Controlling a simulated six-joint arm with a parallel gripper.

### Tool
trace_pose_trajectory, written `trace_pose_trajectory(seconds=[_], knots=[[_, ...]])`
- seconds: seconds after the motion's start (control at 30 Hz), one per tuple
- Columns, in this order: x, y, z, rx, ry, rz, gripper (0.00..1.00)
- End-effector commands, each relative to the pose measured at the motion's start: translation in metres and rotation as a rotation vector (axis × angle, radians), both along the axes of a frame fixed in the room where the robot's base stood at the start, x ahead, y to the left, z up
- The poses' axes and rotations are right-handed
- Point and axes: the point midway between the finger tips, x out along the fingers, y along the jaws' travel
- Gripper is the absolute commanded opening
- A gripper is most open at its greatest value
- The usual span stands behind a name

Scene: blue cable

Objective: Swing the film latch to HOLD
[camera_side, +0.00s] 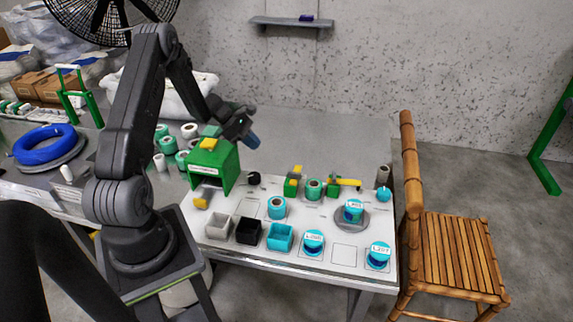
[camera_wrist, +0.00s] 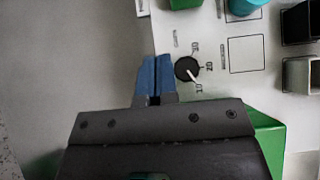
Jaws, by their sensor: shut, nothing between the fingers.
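I cannot tell for sure which part is the film latch, as no HOLD label is readable. A yellow lever (camera_side: 345,182) lies sideways on a small green stand at the back of the white board. A round black knob (camera_side: 253,178) sits right of the green box; in the wrist view the knob (camera_wrist: 187,69) has a white pointer and small marks around it. My gripper (camera_side: 252,140) is above and behind the green box, clear of the lever. In the wrist view my gripper (camera_wrist: 155,74) has its blue fingers together, empty, left of the knob.
The green box (camera_side: 213,163) has a yellow top piece and stands near my gripper. Grey, black and teal bins (camera_side: 279,237) line the board's front. A teal roll (camera_side: 277,207) and labelled cyan rolls (camera_side: 313,242) stand on it. The table behind the board is mostly clear.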

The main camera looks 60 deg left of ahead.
Motion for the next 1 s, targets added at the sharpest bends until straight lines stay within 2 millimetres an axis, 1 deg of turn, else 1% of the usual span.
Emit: trace_pose_trajectory(seconds=[0.3,0.43,0.57,0.93,1.0], knots=[[0.000,0.000,0.000,0.000,0.001,0.001,0.00],[0.004,-0.005,-0.006,-0.002,0.001,-0.001,0.00],[0.014,-0.015,-0.020,-0.002,0.001,-0.004,0.00],[0.051,-0.052,-0.073,0.000,0.002,-0.004,0.00],[0.060,-0.060,-0.071,0.002,0.000,-0.004,0.00]])
